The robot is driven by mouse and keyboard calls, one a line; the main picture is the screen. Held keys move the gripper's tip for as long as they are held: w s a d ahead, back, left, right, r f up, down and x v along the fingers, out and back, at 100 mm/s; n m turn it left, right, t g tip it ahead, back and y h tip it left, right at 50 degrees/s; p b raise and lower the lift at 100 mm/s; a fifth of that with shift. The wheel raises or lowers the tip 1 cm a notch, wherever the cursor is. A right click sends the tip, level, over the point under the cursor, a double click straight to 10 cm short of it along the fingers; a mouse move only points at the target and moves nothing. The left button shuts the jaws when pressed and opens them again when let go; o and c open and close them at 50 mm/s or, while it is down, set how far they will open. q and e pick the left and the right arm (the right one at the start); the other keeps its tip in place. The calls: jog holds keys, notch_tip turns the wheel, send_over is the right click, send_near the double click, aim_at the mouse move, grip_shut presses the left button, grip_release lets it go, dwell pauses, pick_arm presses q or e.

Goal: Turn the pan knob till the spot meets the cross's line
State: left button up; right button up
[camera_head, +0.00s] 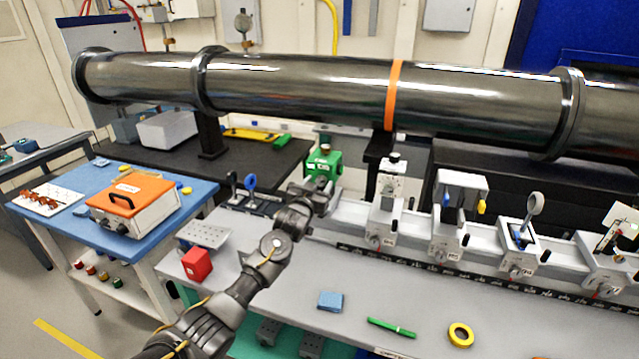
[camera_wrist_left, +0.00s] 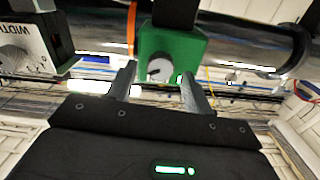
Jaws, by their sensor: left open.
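A green box (camera_head: 323,162) stands at the left end of the rail, under the large pipe. In the left wrist view the green box (camera_wrist_left: 185,47) carries a round pale knob (camera_wrist_left: 161,68) with a dark pointer line. My left gripper (camera_head: 321,185) is in front of the green box. In the wrist view my left gripper (camera_wrist_left: 160,88) is open, its fingers on either side of the knob; I cannot tell whether they touch it. A white card (camera_head: 624,214) stands at the far right of the rail; no spot or cross can be made out on it. My right gripper is out of view.
Several grey mounts with knobs, such as the one with a lens ring (camera_head: 524,238), stand along the rail right of my arm. A red block (camera_head: 197,264), blue block (camera_head: 330,301), green pen (camera_head: 391,327) and yellow tape roll (camera_head: 461,335) lie on the bench.

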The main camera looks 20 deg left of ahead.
pick_arm(q)
jog(key=shift+w, duration=0.25)
jog(key=shift+c, duration=0.2)
jog(key=c, duration=0.9)
jog(key=m, duration=0.3)
jog(key=shift+d+m, duration=0.1)
jog(key=shift+m, duration=0.3)
jog(key=o, duration=0.9)
jog(key=shift+o, duration=0.2)
